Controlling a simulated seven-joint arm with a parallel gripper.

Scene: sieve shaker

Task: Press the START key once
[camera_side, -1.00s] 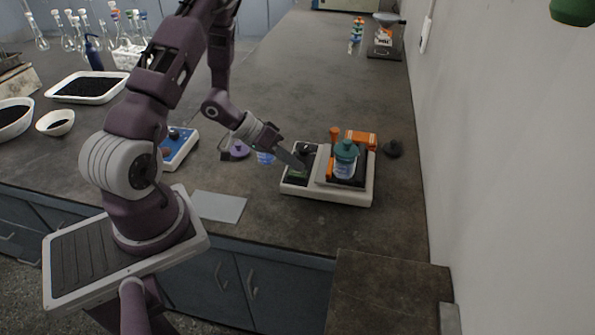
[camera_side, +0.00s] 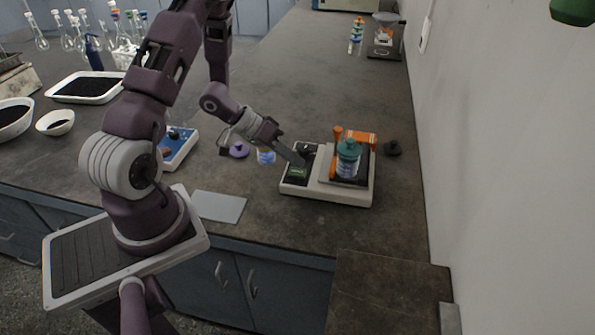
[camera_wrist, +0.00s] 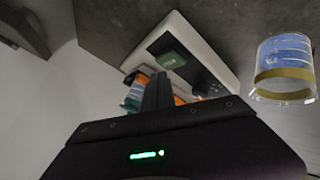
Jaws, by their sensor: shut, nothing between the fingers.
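The sieve shaker (camera_side: 335,192) is a white-based machine on the dark bench, with a black control panel at its left end. A green key or display (camera_side: 297,173), its lettering too small to read, sits on that panel; it also shows as a green block in the wrist view (camera_wrist: 171,58). A teal-lidded jar (camera_side: 348,158) stands on the shaker's platform beside an orange clamp (camera_side: 337,140). My gripper (camera_side: 301,161) is shut and empty, its tip just above the panel near the green part. I cannot tell whether it touches. In the wrist view my fingers (camera_wrist: 158,85) point toward the panel.
A clear beaker with blue markings (camera_wrist: 284,68) stands close by. A purple object (camera_side: 238,150) and a blue device (camera_side: 178,148) lie left of the shaker. A grey sheet (camera_side: 218,206) lies in front.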

